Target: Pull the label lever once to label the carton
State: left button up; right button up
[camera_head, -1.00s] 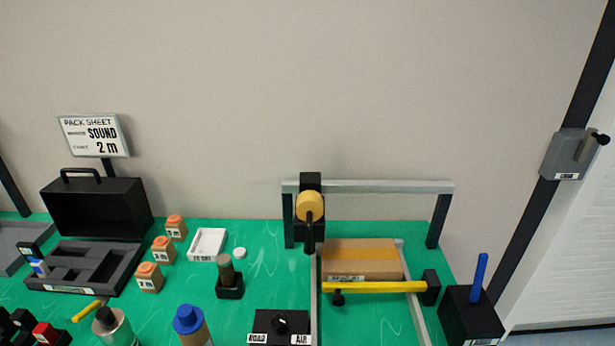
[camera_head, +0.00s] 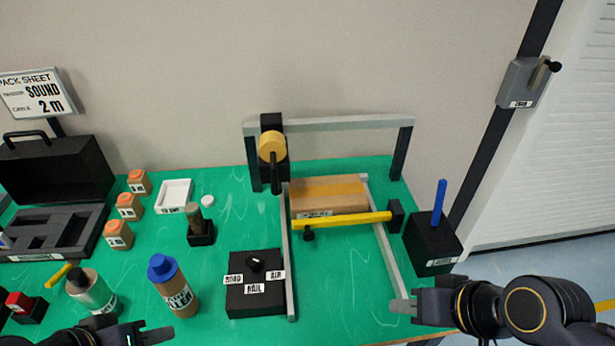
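The carton (camera_head: 328,195) is a brown box with a tan tape stripe and a small white label-like strip on its front edge. It lies between two grey rails, behind a yellow bar (camera_head: 345,220). A blue upright lever (camera_head: 440,196) stands on a black box (camera_head: 432,247) to the right; the print on that box is too small to read. My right gripper (camera_head: 398,306) is at the lower right, in front of the black box and apart from the lever. My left gripper (camera_head: 160,333) is at the bottom left edge, partly cut off. Neither gripper's opening shows clearly.
A grey frame (camera_head: 340,123) with a yellow roll (camera_head: 271,147) and dark handle stands over the carton's back. A switch box (camera_head: 252,288), a blue-capped bottle (camera_head: 176,289) and a grey-green bottle (camera_head: 92,294) stand in front. A grey wall box (camera_head: 524,83) is at right.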

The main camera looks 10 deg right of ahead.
aim_at(441, 192)
jog(key=l, duration=1.4)
jog(key=k+z, duration=0.05)
